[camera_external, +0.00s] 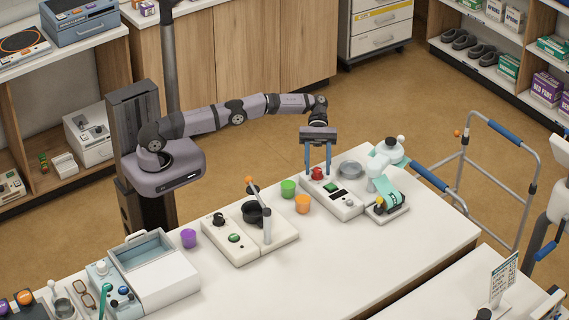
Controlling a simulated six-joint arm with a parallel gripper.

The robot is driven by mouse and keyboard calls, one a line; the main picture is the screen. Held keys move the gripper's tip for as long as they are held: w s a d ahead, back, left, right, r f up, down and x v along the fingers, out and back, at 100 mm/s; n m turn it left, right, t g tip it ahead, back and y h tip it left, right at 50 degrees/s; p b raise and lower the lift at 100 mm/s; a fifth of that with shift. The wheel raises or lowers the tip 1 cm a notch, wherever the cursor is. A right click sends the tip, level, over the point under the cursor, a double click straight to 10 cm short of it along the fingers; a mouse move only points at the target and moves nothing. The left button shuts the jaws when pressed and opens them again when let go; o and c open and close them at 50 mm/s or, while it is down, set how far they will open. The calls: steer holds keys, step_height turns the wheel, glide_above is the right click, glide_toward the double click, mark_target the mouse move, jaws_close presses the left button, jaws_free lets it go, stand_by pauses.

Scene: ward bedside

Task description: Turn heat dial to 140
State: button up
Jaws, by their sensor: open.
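My gripper (318,172) points straight down over a white device (343,207) on the right part of the table, its two blue fingers apart. A red knob (317,174) on that device shows between the fingertips, one on either side; I cannot tell whether they touch it. The device also has a green panel (331,187), a dark strip and a pale round knob (349,203). A second white device (250,240) carries a black knob (218,219) and a green button (235,238). No dial markings are legible, so I cannot tell which knob is the heat dial or its setting.
A grey round dish (350,169) stands behind the white device, and a teal-wrapped item (388,193) is to its right. The table front is clear.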

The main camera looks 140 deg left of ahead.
mark_target(317, 170)
step_height(317, 170, up, 7)
steer(key=shift+r+p, duration=0.1)
steer(key=shift+p, duration=1)
steer(key=shift+r+p, duration=0.45)
steer(key=shift+r, duration=0.05)
